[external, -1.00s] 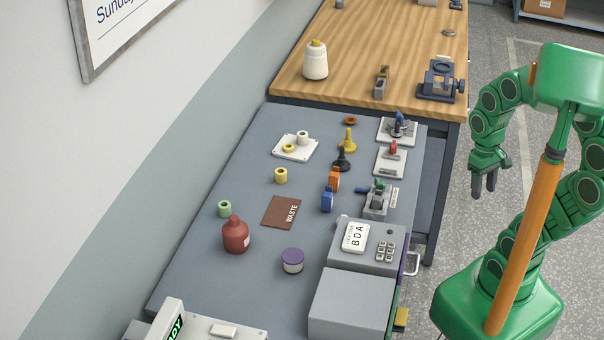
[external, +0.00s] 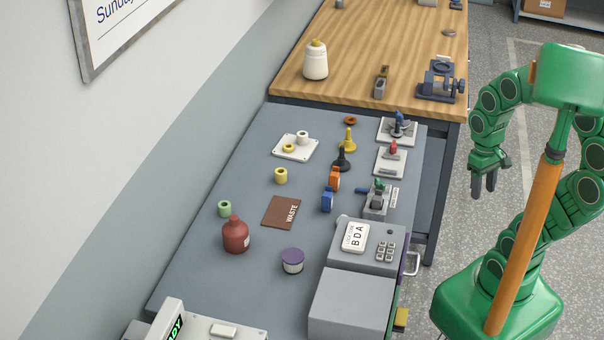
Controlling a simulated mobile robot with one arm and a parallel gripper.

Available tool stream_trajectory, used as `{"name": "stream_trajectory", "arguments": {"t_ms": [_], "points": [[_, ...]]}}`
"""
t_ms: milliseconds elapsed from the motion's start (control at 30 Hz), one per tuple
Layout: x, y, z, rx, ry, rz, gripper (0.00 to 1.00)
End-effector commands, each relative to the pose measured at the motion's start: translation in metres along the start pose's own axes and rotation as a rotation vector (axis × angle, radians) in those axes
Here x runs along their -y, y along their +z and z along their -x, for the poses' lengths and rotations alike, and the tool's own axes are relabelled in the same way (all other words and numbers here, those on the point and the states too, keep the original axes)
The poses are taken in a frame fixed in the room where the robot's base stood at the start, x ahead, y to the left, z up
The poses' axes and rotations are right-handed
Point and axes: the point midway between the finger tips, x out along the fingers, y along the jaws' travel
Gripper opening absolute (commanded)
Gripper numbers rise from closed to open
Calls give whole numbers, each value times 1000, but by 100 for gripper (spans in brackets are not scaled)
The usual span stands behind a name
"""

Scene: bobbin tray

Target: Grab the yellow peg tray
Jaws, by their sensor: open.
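A white square tray (external: 284,151) lies on the grey bench, with a white bobbin (external: 302,137) and a low yellow ring-like piece (external: 289,148) on it. I cannot tell whether this is the tray named in the task; no plainly yellow tray shows. A yellow bobbin (external: 281,176) stands on the bench just in front of it. A small yellow part (external: 401,318) shows low at the bench's right side, mostly hidden. My gripper (external: 484,192) is open and empty, hanging over the floor to the right of the bench, well apart from all of these.
The grey bench (external: 190,277) also bears a red bottle (external: 236,235), a purple-lidded jar (external: 292,261), a brown WASTE mat (external: 281,212) and a grey keypad box (external: 373,261). Small fixtures line its right edge. A wooden table (external: 350,32) adjoins behind. Floor (external: 445,225) separates bench and arm.

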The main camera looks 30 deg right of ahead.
Motion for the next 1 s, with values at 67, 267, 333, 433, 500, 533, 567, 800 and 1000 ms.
{"name": "stream_trajectory", "arguments": {"t_ms": [67,267,333,433,500,533,567,800,1000], "points": [[-1,0,1,-6,3,-4,51],[-1,0,1,-6,4,-4,48],[-1,0,1,-6,4,-4,48],[-2,0,1,-6,4,-5,48],[-1,-1,2,-7,1,-8,48],[0,-2,2,-6,-2,-10,48],[2,-4,2,-4,-7,-14,48],[28,-40,9,14,-110,-91,48],[56,-80,15,44,-227,-182,48]]}}
